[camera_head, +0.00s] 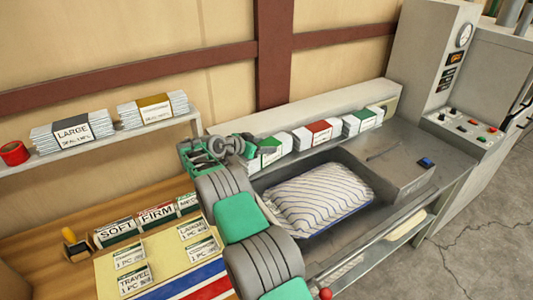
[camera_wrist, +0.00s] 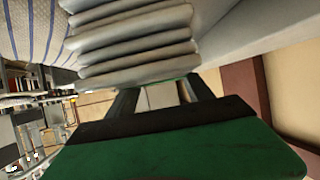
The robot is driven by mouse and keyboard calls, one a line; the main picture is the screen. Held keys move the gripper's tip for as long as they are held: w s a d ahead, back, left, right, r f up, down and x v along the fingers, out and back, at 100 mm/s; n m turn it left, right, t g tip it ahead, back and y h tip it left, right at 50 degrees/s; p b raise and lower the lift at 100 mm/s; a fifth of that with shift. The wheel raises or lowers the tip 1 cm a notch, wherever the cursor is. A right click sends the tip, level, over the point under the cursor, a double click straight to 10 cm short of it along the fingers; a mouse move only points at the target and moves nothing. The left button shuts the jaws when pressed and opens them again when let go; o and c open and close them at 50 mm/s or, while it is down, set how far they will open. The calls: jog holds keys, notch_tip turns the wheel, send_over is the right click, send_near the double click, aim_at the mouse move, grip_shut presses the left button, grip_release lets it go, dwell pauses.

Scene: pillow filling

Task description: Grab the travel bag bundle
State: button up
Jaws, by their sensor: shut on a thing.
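A bundle of folded grey-white bags with a green-topped label (camera_head: 268,152) stands leftmost in the row at the back of the metal machine table. Its label text is too small to read. My gripper (camera_head: 246,146) is at its left end, shut on it. In the wrist view, the stacked bag folds (camera_wrist: 135,42) fill the top, right at the two dark fingers of my gripper (camera_wrist: 160,92). The gripper and arm hide part of the bundle. I cannot tell whether it is lifted off its support.
Bundles with red (camera_head: 317,133) and green (camera_head: 360,121) labels stand to the right. A striped pillow (camera_head: 318,198) lies in the metal tray. A shelf (camera_head: 115,139) holds two bundles, one marked LARGE (camera_head: 73,131). Label cards and a TRAVEL card (camera_head: 135,279) lie at lower left.

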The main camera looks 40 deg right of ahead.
grip_shut()
jog(key=shift+r, duration=0.1)
